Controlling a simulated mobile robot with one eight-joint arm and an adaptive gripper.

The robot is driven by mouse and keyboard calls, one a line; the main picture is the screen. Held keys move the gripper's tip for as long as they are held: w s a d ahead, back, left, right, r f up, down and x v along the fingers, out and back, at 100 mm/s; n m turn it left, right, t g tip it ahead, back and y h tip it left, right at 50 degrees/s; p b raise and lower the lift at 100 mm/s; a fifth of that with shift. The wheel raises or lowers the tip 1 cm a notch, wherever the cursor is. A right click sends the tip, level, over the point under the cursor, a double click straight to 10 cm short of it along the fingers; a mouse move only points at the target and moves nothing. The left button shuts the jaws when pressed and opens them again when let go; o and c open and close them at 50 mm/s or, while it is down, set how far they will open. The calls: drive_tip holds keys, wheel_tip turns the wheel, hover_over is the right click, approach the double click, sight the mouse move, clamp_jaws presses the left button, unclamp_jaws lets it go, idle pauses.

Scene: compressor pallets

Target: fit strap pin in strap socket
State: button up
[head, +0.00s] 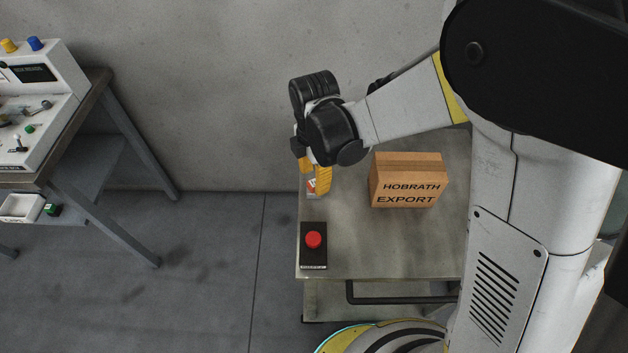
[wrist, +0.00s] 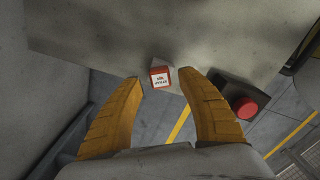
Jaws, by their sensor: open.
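My gripper (head: 314,180) points down over the left edge of the cart top, its yellow fingers open. In the wrist view the two fingers (wrist: 159,78) stand apart. A small block with a red frame and a white printed face (wrist: 160,77) shows between the fingertips; I cannot tell how far below them it lies. In the head view it is partly hidden behind the fingers (head: 311,184). Its print is too small to read. I cannot make out a strap pin or a strap socket in either view.
A cardboard box marked HOBRATH EXPORT (head: 408,181) stands on the grey cart (head: 375,245), right of my gripper. A black box with a red button (head: 313,240) sits at the cart's front left, also in the wrist view (wrist: 244,105). A workbench (head: 95,85) with a control panel stands left.

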sight(314, 183)
wheel_tip(314, 183, up, 10)
idle(0.3)
idle(0.3)
